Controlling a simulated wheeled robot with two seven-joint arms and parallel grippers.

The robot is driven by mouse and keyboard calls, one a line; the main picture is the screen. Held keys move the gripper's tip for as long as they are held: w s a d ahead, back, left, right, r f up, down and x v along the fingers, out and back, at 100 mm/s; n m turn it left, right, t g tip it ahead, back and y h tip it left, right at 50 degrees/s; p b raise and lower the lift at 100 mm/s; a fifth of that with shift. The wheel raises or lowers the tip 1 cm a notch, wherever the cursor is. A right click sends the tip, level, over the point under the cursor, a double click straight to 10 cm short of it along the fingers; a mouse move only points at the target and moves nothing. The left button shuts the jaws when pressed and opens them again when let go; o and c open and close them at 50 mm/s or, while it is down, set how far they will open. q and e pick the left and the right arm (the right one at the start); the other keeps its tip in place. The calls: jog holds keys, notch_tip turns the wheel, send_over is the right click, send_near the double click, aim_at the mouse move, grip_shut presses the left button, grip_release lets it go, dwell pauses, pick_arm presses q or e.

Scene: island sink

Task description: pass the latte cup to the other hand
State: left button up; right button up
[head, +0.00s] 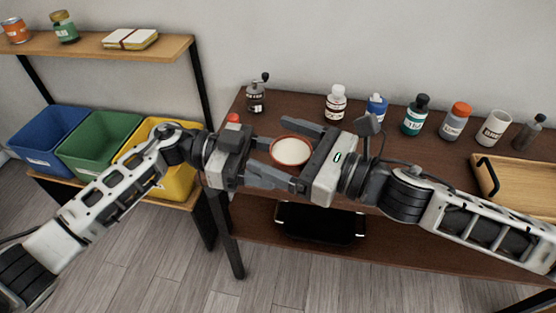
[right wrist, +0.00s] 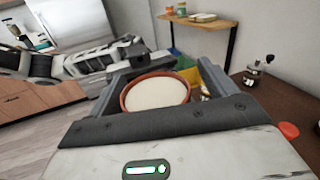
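The latte cup (head: 290,150) is round with a reddish-brown rim and a pale, creamy top. It is held above the dark table's front edge. My right gripper (head: 283,149) comes from the right with its fingers on either side of the cup. The right wrist view shows the cup (right wrist: 156,93) between these fingers, apparently touching both. My left gripper (head: 262,161) faces it from the left, its fingers apart and pointing at the cup. The lower fingers of both grippers overlap in the head view, so left contact with the cup is unclear. The cup's lower body is hidden.
A wooden tray (head: 486,178) lies right. Blue, green and yellow bins (head: 178,188) stand left.

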jog(key=v, duration=1.2)
notch_tip(320, 180, down, 13)
jog(key=w+d+m+t+h, duration=0.25)
jog(key=m+t+h, duration=0.4)
jog(key=m, duration=1.95)
jog(key=s+f+m+g+h, duration=0.2)
jog(key=s+f+m+h, duration=0.1)
jog(key=f+m, duration=0.4)
jog(key=s+f+m+g+h, duration=0.3)
jog(key=s+f+m, duration=0.3)
jog(key=m, duration=0.7)
notch_tip(320, 180, down, 2)
jog(key=shift+d+f+g, duration=0.1)
jog(key=shift+d+g, duration=0.25)
